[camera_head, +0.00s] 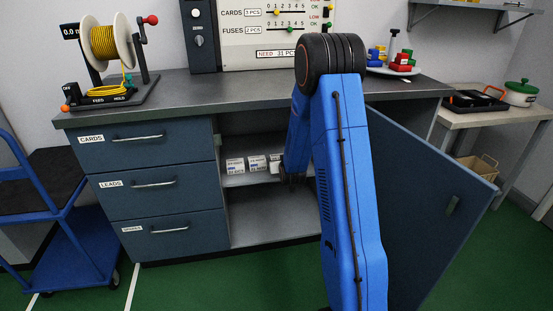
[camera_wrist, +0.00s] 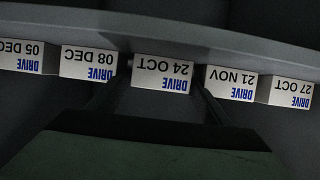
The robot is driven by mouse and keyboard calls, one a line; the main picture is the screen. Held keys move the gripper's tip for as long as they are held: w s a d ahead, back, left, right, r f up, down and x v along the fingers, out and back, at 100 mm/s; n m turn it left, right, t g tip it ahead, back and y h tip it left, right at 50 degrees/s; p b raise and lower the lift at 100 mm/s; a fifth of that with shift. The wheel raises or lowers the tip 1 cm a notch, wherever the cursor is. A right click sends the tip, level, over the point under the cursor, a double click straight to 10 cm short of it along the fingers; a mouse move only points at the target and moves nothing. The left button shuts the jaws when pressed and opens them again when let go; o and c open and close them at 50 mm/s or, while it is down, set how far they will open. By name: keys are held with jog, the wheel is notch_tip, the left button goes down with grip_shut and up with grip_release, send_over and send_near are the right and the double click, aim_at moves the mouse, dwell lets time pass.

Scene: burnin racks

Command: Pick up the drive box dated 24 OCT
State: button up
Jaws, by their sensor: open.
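The drive box dated 24 OCT (camera_wrist: 162,73) is white with blue and black print, upside down in the wrist view, in the middle of a row of boxes. My gripper (camera_head: 291,178) reaches into the open cabinet at shelf height in the head view. In the wrist view its two dark fingers are open, one on each side of the 24 OCT box; contact cannot be told. In the head view the arm hides part of the row, and the dates there are too small to read.
The shelf (camera_head: 245,181) holds the row. An open cabinet door (camera_head: 425,190) stands right of my arm; drawers (camera_head: 150,185) are left.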

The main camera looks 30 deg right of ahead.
jog(key=c, duration=0.9)
jog(key=shift+r, duration=0.1)
